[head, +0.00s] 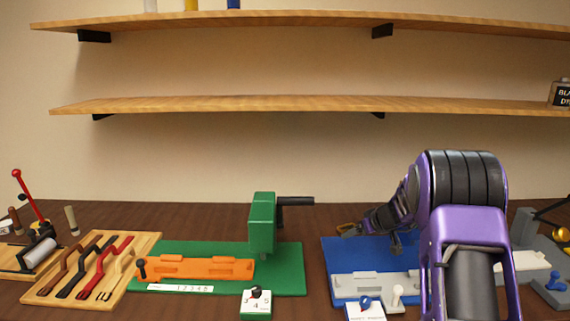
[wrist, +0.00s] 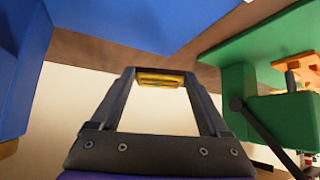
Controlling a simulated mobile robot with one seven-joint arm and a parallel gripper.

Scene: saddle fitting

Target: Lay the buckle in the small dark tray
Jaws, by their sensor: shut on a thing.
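My gripper (head: 356,229) is shut on a small brass-yellow piece, which looks like the buckle (wrist: 160,79). In the wrist view the piece sits crosswise between my two fingertips (wrist: 160,74). In the head view the buckle (head: 345,228) shows as a small tan-brown shape at the gripper's end, over the back left part of the blue board (head: 345,262). Whether it touches anything below I cannot tell. I cannot make out the small dark tray in either view; my purple arm covers part of the right side.
Left of the blue board is a green board (head: 290,282) with a green post (head: 262,224) and an orange fixture (head: 190,268). A light grey block (head: 370,285) lies on the blue board's front. Shelves (head: 300,104) hang behind.

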